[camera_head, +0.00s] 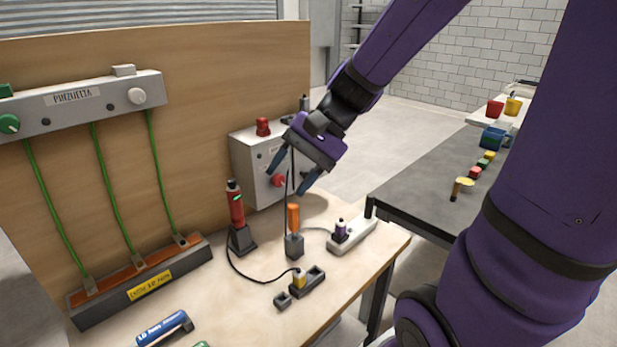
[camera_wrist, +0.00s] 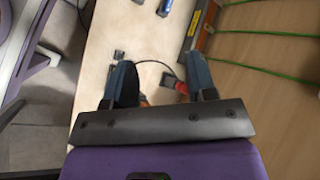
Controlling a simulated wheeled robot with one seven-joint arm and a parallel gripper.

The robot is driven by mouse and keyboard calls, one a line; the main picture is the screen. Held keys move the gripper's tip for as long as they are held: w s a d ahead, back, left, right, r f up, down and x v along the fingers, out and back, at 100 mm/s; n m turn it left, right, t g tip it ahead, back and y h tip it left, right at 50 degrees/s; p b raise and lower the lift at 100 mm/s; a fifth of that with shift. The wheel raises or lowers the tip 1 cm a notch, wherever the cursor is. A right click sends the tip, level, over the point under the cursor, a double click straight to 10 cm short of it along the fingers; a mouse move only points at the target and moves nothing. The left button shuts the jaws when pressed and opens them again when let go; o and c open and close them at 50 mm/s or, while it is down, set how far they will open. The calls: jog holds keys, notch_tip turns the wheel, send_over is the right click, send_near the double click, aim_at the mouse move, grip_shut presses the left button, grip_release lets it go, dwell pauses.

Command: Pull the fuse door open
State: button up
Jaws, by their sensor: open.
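A light grey box (camera_head: 243,160) stands at the back right of the wooden bench, against the board. It has a red button on top and a red knob (camera_head: 279,181) on its front. I cannot tell for sure which part is the fuse door, and no open door shows. My gripper (camera_head: 287,178) is in front of the box in the head view, fingers pointing down and spread, with nothing held. It hides part of the box front. In the wrist view my gripper (camera_wrist: 158,66) shows both fingers apart over the bench; the box is not clearly seen there.
An orange-handled tool (camera_head: 293,218) stands in a holder below my gripper. A red device (camera_head: 235,207) stands to its left, with a black cable. A white power strip (camera_head: 352,238) lies at the right. A panel with green wires (camera_head: 75,105) hangs at left.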

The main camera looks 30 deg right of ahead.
jog(key=w+d+f+m+t+y, duration=0.2)
jog(key=w+d+f+m+t, duration=0.2)
jog(key=w+m, duration=0.3)
jog(key=w+d+f+m+t+y, duration=0.35)
jog(key=w+d+m+t, duration=0.2)
jog(key=w, duration=0.25)
jog(key=w+d+f+m+t+h, duration=0.4)
jog(key=d+f+m+t+h, duration=0.3)
jog(key=d+f+m+h, duration=0.6)
jog(key=w+f+y, duration=0.1)
jog(key=w+y, duration=0.1)
jog(key=w, duration=0.8)
jog(key=shift+w+d+f, duration=0.3)
jog(key=shift+d+f, duration=0.1)
jog(key=shift+m, duration=0.25)
grip_shut()
